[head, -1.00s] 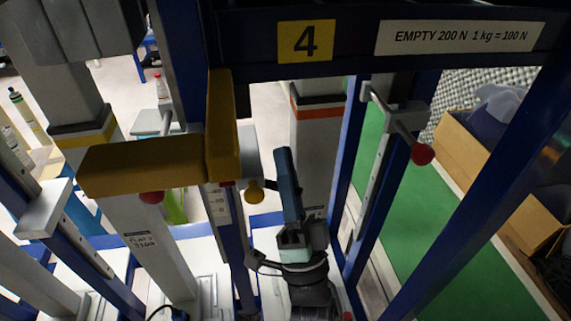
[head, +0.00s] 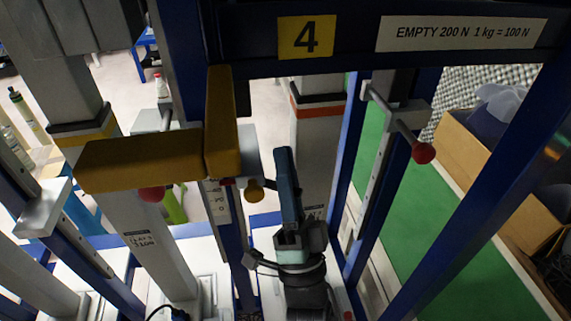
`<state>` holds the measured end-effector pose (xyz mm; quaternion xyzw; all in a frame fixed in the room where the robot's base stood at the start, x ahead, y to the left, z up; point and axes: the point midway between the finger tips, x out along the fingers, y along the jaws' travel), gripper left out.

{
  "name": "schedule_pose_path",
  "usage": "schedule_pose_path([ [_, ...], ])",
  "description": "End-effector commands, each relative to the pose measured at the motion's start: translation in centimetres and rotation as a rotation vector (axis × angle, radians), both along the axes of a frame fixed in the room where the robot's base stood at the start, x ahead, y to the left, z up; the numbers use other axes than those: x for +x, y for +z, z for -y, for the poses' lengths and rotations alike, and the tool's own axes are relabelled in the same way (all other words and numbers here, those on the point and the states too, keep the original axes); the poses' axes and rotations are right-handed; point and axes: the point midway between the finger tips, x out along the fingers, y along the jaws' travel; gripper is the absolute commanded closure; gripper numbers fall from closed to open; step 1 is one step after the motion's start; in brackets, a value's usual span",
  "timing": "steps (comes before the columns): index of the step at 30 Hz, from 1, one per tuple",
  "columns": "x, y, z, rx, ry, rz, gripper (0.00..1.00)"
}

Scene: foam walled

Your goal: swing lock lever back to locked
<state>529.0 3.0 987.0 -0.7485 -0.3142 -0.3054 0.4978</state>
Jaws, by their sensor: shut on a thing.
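My gripper (head: 290,236) is at the lower middle of the head view, at the end of my dark arm. A long slate-blue bar (head: 287,185) rises from its jaws, slightly tilted; it appears to be the lock lever, and my gripper is shut on it. The exact contact at the fingertips is dark and partly hidden. The bar's upper end stands free below the dark crossbeam.
A yellow L-shaped pad (head: 140,163) is left of my gripper, with a red knob (head: 151,194) below it. A red-knobbed lever (head: 423,153) is at right. Blue posts (head: 455,200) and the numbered crossbeam (head: 355,40) frame the space. Green floor (head: 425,225) lies at right.

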Motion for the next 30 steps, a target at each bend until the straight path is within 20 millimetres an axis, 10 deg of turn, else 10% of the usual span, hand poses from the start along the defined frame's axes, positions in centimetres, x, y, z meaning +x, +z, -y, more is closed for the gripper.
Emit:
schedule_pose_path([
  [23,-1.05,0.01,-0.12,0.001,-0.217,-0.002,1.0],
  [24,-1.06,0.01,-0.11,0.0,-0.216,-0.002,0.8],
  [30,-1.04,-0.01,-0.13,0.001,-0.215,-0.003,0.53],
])
